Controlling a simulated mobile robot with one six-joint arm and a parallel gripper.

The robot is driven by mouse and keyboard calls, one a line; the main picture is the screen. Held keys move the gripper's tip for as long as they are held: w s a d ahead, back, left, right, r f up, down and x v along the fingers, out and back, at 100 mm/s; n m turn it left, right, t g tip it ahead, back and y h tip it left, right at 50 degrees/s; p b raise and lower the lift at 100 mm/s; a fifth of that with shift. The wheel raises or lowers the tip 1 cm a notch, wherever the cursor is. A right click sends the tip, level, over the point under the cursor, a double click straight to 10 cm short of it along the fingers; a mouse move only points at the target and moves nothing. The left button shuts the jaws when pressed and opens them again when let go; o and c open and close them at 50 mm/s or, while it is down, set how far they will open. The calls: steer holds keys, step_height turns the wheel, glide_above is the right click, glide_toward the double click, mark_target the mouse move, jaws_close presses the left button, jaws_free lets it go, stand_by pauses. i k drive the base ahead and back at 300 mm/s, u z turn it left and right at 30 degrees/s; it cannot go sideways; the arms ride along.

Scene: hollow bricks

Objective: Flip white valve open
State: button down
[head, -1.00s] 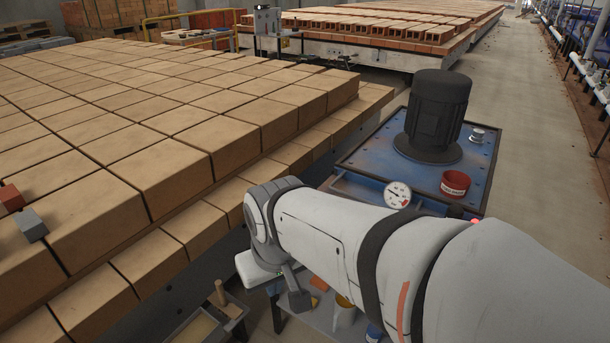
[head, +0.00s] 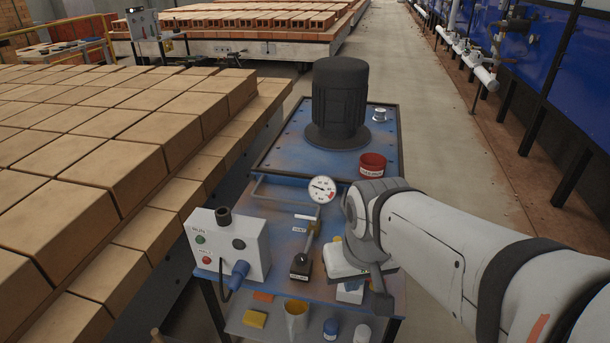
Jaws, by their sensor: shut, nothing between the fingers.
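A small valve with a pale, flat lever (head: 306,217) sits below the round pressure gauge (head: 321,189) on the blue power unit; it looks like the white valve. The lever lies roughly crosswise; it is too small to tell whether it is open. A brass stem runs down from it to a dark block (head: 300,267). My gripper (head: 381,302), dark grey, points down at the end of my arm, right of the valve and apart from it. It looks shut and empty, though the wrist partly hides it.
A red tin (head: 372,164) and a black motor (head: 339,95) stand behind. Stacked bricks (head: 90,150) fill the left. The floor aisle (head: 440,110) is clear. White pipes (head: 470,60) line the right wall.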

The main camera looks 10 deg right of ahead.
mark_target(314, 220)
steer(key=z, duration=0.05)
steer(key=k, duration=1.3)
steer(key=u, duration=0.45)
steer(key=i, duration=2.1)
steer(key=z, duration=0.8)
